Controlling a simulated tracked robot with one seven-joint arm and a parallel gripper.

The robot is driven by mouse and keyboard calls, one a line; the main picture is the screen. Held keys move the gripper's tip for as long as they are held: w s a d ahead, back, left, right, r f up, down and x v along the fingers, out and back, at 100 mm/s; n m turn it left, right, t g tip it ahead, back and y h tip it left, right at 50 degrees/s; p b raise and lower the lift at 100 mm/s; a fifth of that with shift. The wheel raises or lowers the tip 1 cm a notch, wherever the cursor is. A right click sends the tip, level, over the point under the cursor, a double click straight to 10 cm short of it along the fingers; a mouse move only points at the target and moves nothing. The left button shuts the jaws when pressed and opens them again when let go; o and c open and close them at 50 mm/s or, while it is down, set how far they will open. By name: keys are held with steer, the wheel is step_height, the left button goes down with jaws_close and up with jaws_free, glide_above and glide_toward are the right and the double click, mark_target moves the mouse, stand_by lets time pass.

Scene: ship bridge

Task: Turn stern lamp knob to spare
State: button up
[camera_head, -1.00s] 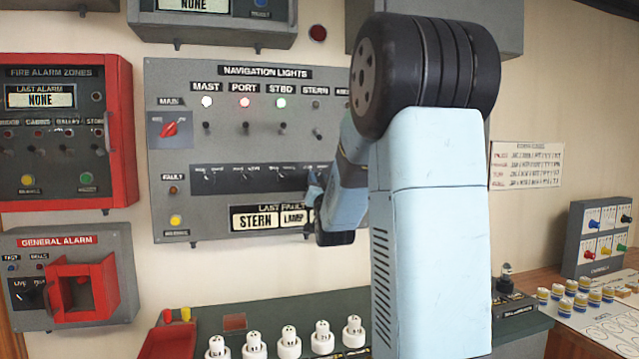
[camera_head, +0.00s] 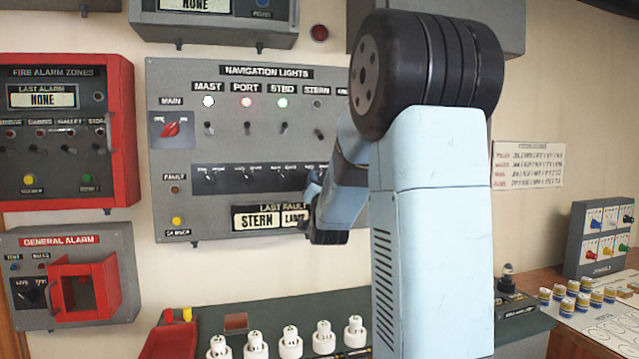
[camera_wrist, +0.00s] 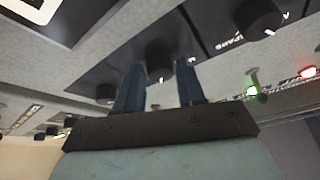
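The navigation lights panel (camera_head: 230,70) hangs on the wall, with a black strip (camera_head: 225,180) of small knobs low on it. My gripper (camera_head: 314,182) is at this strip below the STERN label (camera_head: 317,90), and it hides the knob there in the head view. In the wrist view my two dark blue fingers (camera_wrist: 160,68) are apart. A round black knob with a white mark, apparently the stern knob (camera_wrist: 160,52), sits between and just beyond the fingertips. I cannot tell whether they touch it, and its setting is unreadable.
A neighbouring knob (camera_wrist: 258,17) and another (camera_wrist: 105,93) flank it on the strip. The last fault display (camera_head: 258,218) reads STERN LAMP, partly hidden. Toggle switches (camera_head: 283,128) stand above the strip. A console with white knobs (camera_head: 290,342) lies below.

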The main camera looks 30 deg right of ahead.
steer(key=o, duration=0.3)
steer(key=v, duration=1.3)
steer(key=shift+s+a+f, duration=0.15)
steer(key=shift+s+f, duration=0.15)
steer(key=shift+f, duration=0.05)
steer(key=s+a+f+n+g+y, duration=0.5)
steer(key=s+a+n+g+y, duration=0.15)
steer(key=a, duration=0.35)
steer(key=s+a+f+n+g, duration=0.1)
steer(key=s+g, duration=0.3)
steer(key=s, duration=0.5)
steer(key=s+a+f+n+g+y, duration=0.1)
steer(key=s+a+f+n+g, duration=0.1)
steer(key=s+g, duration=0.3)
steer(key=s+a+f, duration=0.1)
steer(key=s, duration=0.3)
steer(key=shift+a+f, duration=0.15)
steer(key=shift+f, duration=0.1)
